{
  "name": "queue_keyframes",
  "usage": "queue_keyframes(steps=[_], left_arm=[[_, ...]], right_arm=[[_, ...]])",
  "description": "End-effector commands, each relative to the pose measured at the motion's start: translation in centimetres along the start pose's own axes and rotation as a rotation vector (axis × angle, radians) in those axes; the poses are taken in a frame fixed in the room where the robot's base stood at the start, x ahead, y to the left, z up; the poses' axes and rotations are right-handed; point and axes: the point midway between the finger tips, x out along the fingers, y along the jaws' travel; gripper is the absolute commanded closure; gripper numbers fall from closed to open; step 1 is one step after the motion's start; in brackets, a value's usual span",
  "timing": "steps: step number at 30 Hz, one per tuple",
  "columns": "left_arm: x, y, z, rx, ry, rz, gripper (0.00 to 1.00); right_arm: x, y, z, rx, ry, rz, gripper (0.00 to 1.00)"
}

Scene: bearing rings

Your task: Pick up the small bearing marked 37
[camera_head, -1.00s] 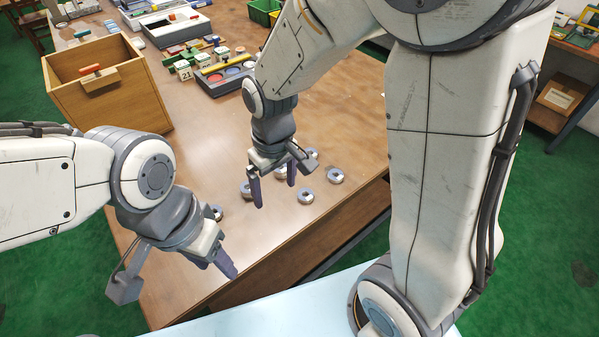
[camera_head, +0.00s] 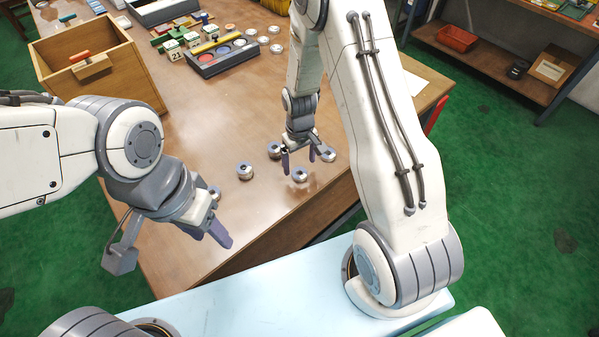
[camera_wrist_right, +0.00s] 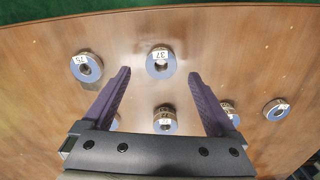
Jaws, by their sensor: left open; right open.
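The small bearing marked 37 (camera_wrist_right: 161,62) is a grey-blue ring with a white label at its edge in the right wrist view. It lies flat on the table, framed between and slightly beyond my right gripper's fingertips (camera_wrist_right: 160,74). It appears to be the ring (camera_head: 299,175) nearest the table's front edge in the head view. My right gripper (camera_head: 298,160) is open, empty and above the rings, pointing down. Another labelled ring (camera_wrist_right: 165,121) lies between its fingers, nearer the palm. My left gripper (camera_head: 211,236) is open and empty over the table's front left.
Other rings lie close by: one (camera_wrist_right: 86,66) left of the fingers, one (camera_wrist_right: 276,109) to the right, and others partly behind the fingers. A wooden box (camera_head: 95,75) and a dark tray (camera_head: 222,55) stand farther back. The middle of the table (camera_head: 200,115) is clear.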

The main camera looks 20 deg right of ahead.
Motion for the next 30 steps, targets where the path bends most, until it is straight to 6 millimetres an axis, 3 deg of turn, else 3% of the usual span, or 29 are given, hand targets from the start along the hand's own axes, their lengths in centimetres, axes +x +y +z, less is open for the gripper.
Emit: queue_keyframes(steps=[7,16,17,24,30], left_arm=[[-1.1,0.1,-0.1,0.0,0.0,0.0,0.5],[-1.1,0.1,-0.1,0.0,0.0,0.0,0.5],[-1.1,0.1,-0.1,0.0,0.0,0.0,0.5],[-1.1,0.1,-0.1,0.0,0.0,0.0,0.5],[-1.1,0.1,-0.1,0.0,0.0,0.0,0.5]], right_arm=[[3.1,-0.2,0.1,0.0,-0.003,-0.001,0.07],[3.7,-0.2,0.0,0.0,-0.001,0.0,0.07],[3.7,-0.2,0.0,0.0,-0.001,0.0,0.11],[3.7,-0.2,0.0,0.0,-0.001,0.0,1.0],[3.7,-0.2,0.0,0.0,-0.001,0.0,1.0]])
